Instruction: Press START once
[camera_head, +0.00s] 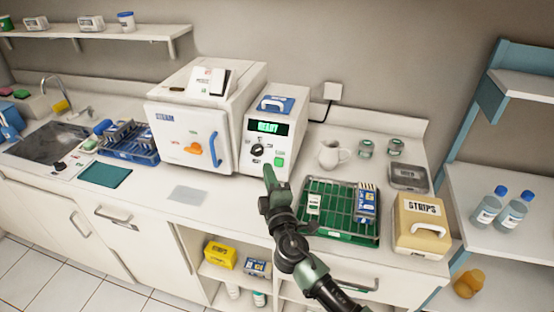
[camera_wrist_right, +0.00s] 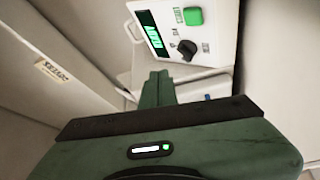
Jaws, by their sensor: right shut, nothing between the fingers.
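The white control unit (camera_head: 285,105) stands on the counter beside the steam sterilizer (camera_head: 190,125). Its green display (camera_head: 268,128) reads READY. Below it are a dark knob (camera_head: 257,150) and a green square button (camera_head: 279,162). In the right wrist view, the green button (camera_wrist_right: 193,16) has START lettering beside it, near the display (camera_wrist_right: 152,34) and the dark knob (camera_wrist_right: 186,49). My right gripper (camera_head: 268,170) is shut and empty, in front of the panel's lower part; its shut fingers (camera_wrist_right: 158,84) appear apart from the button. My left gripper is out of view.
A green rack tray (camera_head: 340,232) with packets lies right of my arm, near a beige STRIPS box (camera_head: 422,226). A white jug (camera_head: 333,154) stands behind the tray. A pale sheet (camera_head: 187,195) lies on the otherwise clear counter in front of the sterilizer.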

